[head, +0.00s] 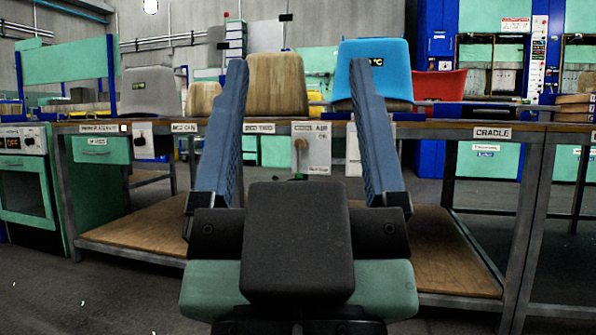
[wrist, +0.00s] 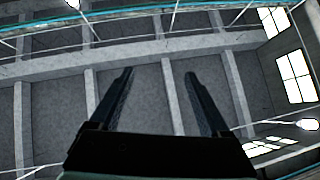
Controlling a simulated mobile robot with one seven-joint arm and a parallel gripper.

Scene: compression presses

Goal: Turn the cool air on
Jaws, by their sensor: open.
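The cool air control (head: 311,148) is a pale grey box under the front edge of the workbench, labelled "COOL AIR" and "ON". A knob or lever shows on its left part; its exact setting is too small to tell. In the head view it appears between the two blue fingers of my gripper (head: 298,75), which are open and empty and point up. In the wrist view my gripper (wrist: 158,75) is also open, with only the ceiling and high windows behind it. My gripper does not appear to touch the control.
Another switch box (head: 144,140) hangs at left. A green oven (head: 25,180) stands far left. The bench has a low wooden shelf (head: 140,228).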

